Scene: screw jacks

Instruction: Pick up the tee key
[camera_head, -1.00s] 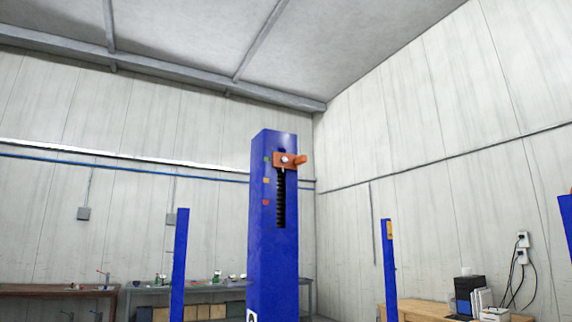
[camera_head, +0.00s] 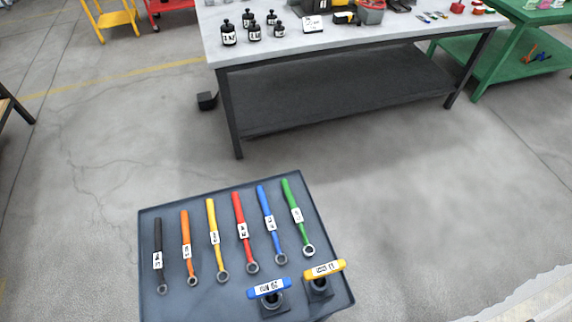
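Two tee-shaped keys stand upright in dark square holders at the near right corner of a dark grey tray-topped cart (camera_head: 150,228). One has a blue crossbar (camera_head: 269,289) with a white label. The other has a yellow crossbar (camera_head: 324,269) with a white label, to the right and slightly farther back. The label text is too small to read surely. Their shafts are mostly hidden below the crossbars. My gripper is not in view.
Several ring-ended wrenches lie in a row on the cart, from a black one (camera_head: 158,255) to a green one (camera_head: 293,215). A grey workbench (camera_head: 345,50) with black weights (camera_head: 228,38) stands behind. A green table (camera_head: 535,50) is at the far right. Floor between is clear.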

